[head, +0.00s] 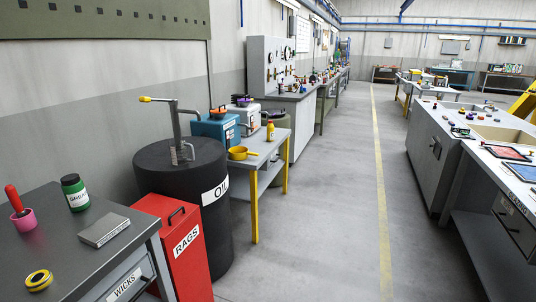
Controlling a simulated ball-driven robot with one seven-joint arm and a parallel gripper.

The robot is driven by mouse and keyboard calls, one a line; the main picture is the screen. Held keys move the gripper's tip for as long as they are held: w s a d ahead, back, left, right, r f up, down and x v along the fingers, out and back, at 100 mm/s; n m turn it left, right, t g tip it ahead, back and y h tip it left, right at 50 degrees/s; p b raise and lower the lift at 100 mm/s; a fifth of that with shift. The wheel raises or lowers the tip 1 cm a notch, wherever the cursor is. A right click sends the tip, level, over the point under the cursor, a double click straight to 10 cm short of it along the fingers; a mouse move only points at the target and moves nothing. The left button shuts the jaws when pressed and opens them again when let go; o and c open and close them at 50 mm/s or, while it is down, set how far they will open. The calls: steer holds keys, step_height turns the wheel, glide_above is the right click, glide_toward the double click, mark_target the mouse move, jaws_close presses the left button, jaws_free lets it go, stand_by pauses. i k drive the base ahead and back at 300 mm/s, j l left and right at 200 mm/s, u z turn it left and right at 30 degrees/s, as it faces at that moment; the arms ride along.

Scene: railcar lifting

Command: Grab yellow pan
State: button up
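A small yellow pan (238,153) sits on the grey-topped table (262,146) with yellow legs, near its front left corner beside the black oil drum. Its handle points to the right. Nothing visibly covers it. My gripper and arm are not in view.
The black oil drum (180,215) with a hand pump and the red rags bin (181,240) stand left of that table. A grey workbench (60,245) is at the near left. The aisle floor (330,215) is clear. A sink counter (440,140) lines the right.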

mark_target(244, 154)
steer(key=i+l, duration=0.15)
steer(key=i, duration=1.6)
steer(key=i+u, duration=0.2)
steer(key=i, duration=0.4)
steer(key=i+l+u, duration=0.2)
steer(key=i, duration=0.35)
steer(key=i+l+u, duration=0.2)
steer(key=i, duration=0.35)
steer(key=i+l+u, duration=0.1)
steer(key=i+u, duration=0.2)
steer(key=i, duration=0.2)
steer(key=i+l+u, duration=0.3)
steer(key=i, duration=0.2)
steer(key=i+l+u, duration=0.3)
steer(key=i, duration=0.15)
